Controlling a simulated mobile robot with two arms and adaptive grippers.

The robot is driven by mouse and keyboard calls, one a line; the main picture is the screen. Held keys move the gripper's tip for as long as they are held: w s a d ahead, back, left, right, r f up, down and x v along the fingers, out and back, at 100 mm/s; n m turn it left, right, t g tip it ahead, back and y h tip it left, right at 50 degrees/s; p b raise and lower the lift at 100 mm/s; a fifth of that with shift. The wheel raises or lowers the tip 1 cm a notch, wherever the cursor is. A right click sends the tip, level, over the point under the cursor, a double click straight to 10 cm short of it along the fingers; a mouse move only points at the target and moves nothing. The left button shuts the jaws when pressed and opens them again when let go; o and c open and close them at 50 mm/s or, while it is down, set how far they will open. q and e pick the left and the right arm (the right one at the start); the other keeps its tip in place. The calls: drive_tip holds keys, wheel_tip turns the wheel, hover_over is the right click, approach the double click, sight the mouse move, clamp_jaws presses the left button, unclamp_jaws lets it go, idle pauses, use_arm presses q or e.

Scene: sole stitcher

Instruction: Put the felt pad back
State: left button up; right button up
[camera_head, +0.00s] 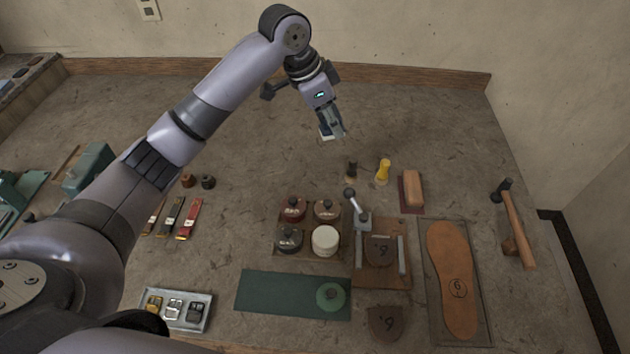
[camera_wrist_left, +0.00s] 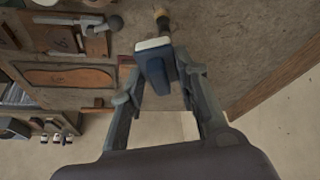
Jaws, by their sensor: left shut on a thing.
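The felt pad (camera_wrist_left: 152,44) appears to be the block in my left gripper, dark blue with a pale white face. My left gripper (camera_head: 333,129) is shut on it, above the far middle of the bench. In the left wrist view my left gripper (camera_wrist_left: 161,82) has its two fingers on either side of the blue part, with the white face pointing away from the palm. In the head view only a small white edge of the felt pad (camera_head: 325,134) shows beside the fingertips; the rest is hidden. My right gripper is not in view.
Below stand a dark stub (camera_head: 351,170), a yellow-handled tool (camera_head: 383,170) and a brown block (camera_head: 412,189). Nearer are several pots, with an open white-filled one (camera_head: 325,241), a wooden fixture with a lever (camera_head: 357,206), a green mat (camera_head: 265,292) and a hammer (camera_head: 517,225).

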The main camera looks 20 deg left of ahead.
use_arm(q)
drive_tip(key=p, duration=0.2)
hover_over(334, 187)
drive_tip(key=a, duration=0.1)
drive_tip(key=f, duration=1.3)
drive_tip(key=shift+s+f, duration=0.25)
drive_tip(key=shift+s, duration=0.15)
wheel_tip(334, 187, down, 4)
drive_tip(key=shift+r+p, duration=0.1)
drive_tip(key=shift+p, duration=0.3)
drive_tip(key=shift+f, duration=0.55)
drive_tip(key=o, duration=0.9)
drive_tip(key=shift+f, duration=0.1)
drive_tip(key=shift+o, duration=1)
